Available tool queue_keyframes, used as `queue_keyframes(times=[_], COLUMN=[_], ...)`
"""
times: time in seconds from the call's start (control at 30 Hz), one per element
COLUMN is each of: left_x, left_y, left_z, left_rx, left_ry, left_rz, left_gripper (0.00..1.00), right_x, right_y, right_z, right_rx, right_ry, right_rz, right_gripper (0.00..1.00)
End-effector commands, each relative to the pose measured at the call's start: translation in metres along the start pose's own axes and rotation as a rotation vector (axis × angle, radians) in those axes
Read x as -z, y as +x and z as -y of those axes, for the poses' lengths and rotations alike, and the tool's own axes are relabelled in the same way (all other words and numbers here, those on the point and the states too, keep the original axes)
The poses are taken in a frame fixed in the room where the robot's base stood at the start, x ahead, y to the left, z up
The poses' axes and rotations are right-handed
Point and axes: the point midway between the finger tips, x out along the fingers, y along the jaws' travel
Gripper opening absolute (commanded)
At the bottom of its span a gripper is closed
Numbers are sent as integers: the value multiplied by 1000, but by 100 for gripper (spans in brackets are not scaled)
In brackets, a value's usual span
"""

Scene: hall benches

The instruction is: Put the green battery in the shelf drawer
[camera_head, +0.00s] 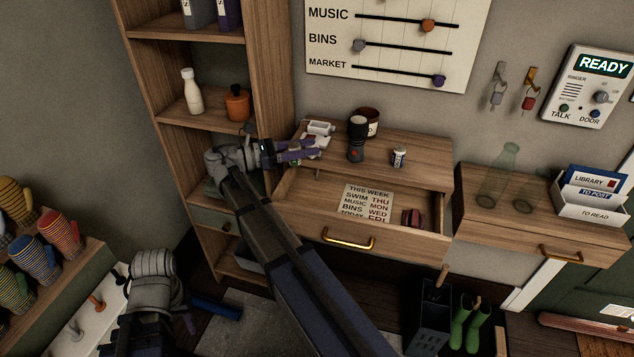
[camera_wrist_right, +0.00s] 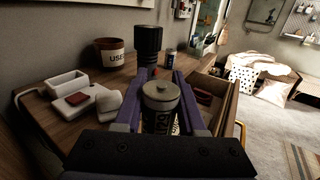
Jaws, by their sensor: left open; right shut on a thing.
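My right gripper (camera_head: 292,150) is over the left part of the wooden top, its purple fingers shut on an upright battery (camera_wrist_right: 160,102) with a grey end and a small nub. Its green colour is hard to make out. Below this top, a wide drawer (camera_head: 345,238) with a brass handle stands open. It holds a printed card (camera_head: 368,203) and a dark red object (camera_head: 412,218). A small greenish drawer front (camera_head: 212,221) with a knob sits low in the tall shelf, partly behind my right arm. My left gripper (camera_head: 152,285) is low at the left, open, its fingers not clearly visible.
A black torch-like cylinder (camera_head: 356,140), a brown pot (camera_head: 369,121), a small can (camera_head: 399,157) and a white tray (camera_head: 319,128) stand on the top. A second wooden unit (camera_head: 545,212) at right carries glasses and a letter holder (camera_head: 590,200). Green boots (camera_head: 468,325) stand below.

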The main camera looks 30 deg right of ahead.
Motion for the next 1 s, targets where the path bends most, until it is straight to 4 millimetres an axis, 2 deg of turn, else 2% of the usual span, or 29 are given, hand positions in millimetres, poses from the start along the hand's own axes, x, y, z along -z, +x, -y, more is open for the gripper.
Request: queue_keyframes(times=[0.03,0.2,0.47,0.8,1.0], left_x=[1,2,2,4,4], left_y=[17,37,40,76,73], left_z=[-2,-4,-4,-7,-7], left_rx=[0,0,0,0,0], left_ry=[0,0,0,0,0], left_rz=[0,0,0,0,0], left_gripper=[44,44,44,44,44], right_x=[17,37,40,76,73], right_y=[0,0,0,0,0], right_z=[0,0,0,0,0], right_rx=[0,0,0,-1,-1], right_ry=[0,0,0,0,0], right_rz=[0,0,0,0,0], right_gripper=[0,0,0,0,0])
